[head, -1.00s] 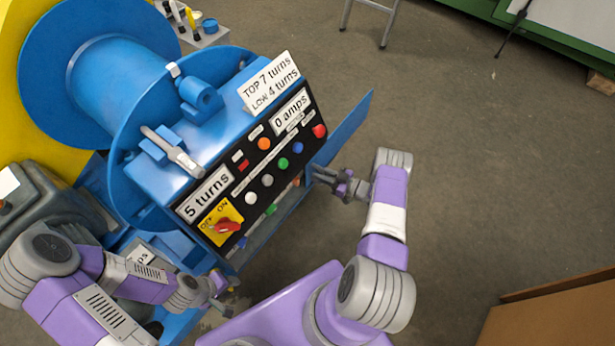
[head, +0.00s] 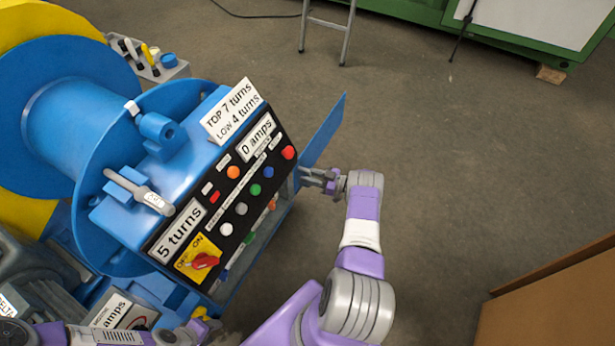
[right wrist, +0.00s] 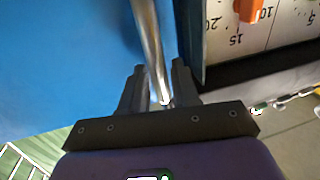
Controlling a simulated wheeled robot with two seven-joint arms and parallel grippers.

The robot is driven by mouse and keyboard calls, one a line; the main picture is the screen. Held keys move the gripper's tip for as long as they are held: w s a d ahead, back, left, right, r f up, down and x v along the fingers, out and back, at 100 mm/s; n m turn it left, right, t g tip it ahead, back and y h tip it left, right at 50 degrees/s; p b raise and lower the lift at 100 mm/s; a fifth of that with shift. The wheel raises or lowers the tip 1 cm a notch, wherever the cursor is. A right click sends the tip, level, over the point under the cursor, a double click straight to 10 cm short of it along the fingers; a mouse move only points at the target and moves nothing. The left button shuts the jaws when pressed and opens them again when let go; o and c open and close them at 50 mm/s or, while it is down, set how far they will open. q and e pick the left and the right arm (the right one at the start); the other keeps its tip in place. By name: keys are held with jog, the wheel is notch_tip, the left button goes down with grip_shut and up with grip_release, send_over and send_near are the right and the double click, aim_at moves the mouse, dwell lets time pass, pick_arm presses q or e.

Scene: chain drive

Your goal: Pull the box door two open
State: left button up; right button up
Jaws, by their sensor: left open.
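The blue box (head: 190,165) has a black control panel with labels and buttons. A blue door panel (head: 324,132) stands out from the box's far right side, so it is partly open; I cannot tell whether it is door two. My right gripper (head: 312,177) is at the box's right side near this panel. In the right wrist view a metal bar handle (right wrist: 152,45) on a blue surface (right wrist: 65,65) runs between the right gripper's fingers (right wrist: 158,80). Whether they press on it is unclear. My left gripper (head: 205,330) is open at the bottom edge, partly cut off.
A white scale (right wrist: 265,30) with an orange pointer shows beside the blue surface. A large blue spool (head: 80,120) stands at the left. A brown carton (head: 555,300) is at the lower right.

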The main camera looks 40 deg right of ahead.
jog(key=shift+o, duration=0.4)
jog(key=v, duration=0.7)
jog(key=shift+s, duration=0.25)
jog(key=shift+d, duration=0.1)
